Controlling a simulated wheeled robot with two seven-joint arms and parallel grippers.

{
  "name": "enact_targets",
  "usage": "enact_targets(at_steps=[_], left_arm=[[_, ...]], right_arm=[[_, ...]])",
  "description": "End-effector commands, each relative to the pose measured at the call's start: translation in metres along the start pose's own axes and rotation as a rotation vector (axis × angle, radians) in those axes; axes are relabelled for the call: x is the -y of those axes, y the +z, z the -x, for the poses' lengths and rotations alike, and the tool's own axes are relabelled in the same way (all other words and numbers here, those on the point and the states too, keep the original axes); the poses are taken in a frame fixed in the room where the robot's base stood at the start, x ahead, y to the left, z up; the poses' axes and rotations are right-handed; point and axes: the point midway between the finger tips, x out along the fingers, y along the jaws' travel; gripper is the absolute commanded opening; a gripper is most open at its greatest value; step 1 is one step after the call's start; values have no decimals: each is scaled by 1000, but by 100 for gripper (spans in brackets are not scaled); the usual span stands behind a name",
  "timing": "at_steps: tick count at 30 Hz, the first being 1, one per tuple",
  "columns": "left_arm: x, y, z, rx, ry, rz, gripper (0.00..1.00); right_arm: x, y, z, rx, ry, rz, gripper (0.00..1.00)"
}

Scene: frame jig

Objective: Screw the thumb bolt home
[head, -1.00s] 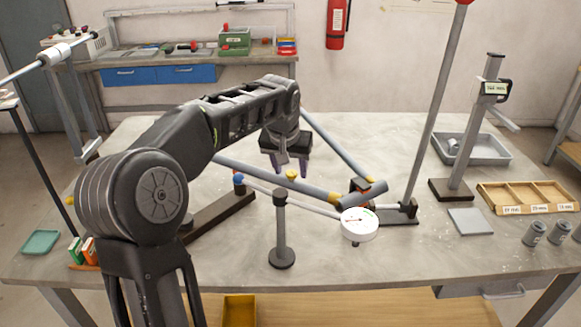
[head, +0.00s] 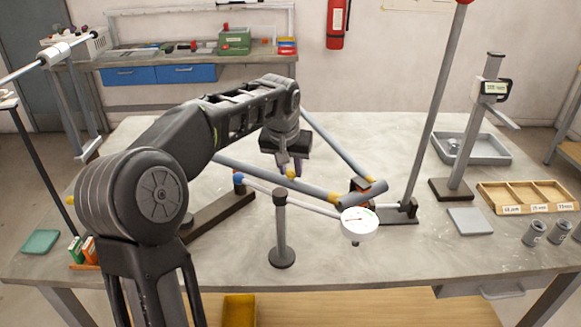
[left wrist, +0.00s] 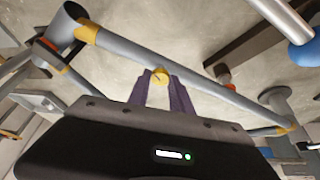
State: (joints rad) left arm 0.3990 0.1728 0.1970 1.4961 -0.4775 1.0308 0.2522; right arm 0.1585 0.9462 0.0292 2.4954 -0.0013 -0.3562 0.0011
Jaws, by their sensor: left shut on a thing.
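The yellow thumb bolt (head: 291,174) shows at the grey frame tube (head: 262,172) in the head view. It also shows between my fingertips in the left wrist view (left wrist: 160,78). My left gripper (head: 290,167) comes down from above and is shut on the bolt's head. The bolt's shank and the hole it sits in are hidden, so I cannot tell how deep it is. The tube has yellow collars at its ends; one collar (head: 334,198) is beside the orange-and-black corner clamp (head: 360,185). My right gripper is not in view.
A dial gauge (head: 359,223) and a dark post (head: 281,232) stand in front of the frame. A tall grey rod (head: 433,110) rises to the right. A wooden tray (head: 528,196) and grey bin (head: 471,150) are farther right.

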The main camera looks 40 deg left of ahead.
Motion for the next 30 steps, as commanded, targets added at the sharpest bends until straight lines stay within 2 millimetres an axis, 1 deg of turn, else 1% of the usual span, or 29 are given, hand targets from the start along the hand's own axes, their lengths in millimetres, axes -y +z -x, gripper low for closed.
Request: enact_targets(at_steps=[6,11,30], left_arm=[[0,0,1,0,6,-15,0],[1,0,1,0,25,-60,0],[5,-2,1,0,175,-423,0]], right_arm=[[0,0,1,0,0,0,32],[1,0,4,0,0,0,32],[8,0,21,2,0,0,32]])
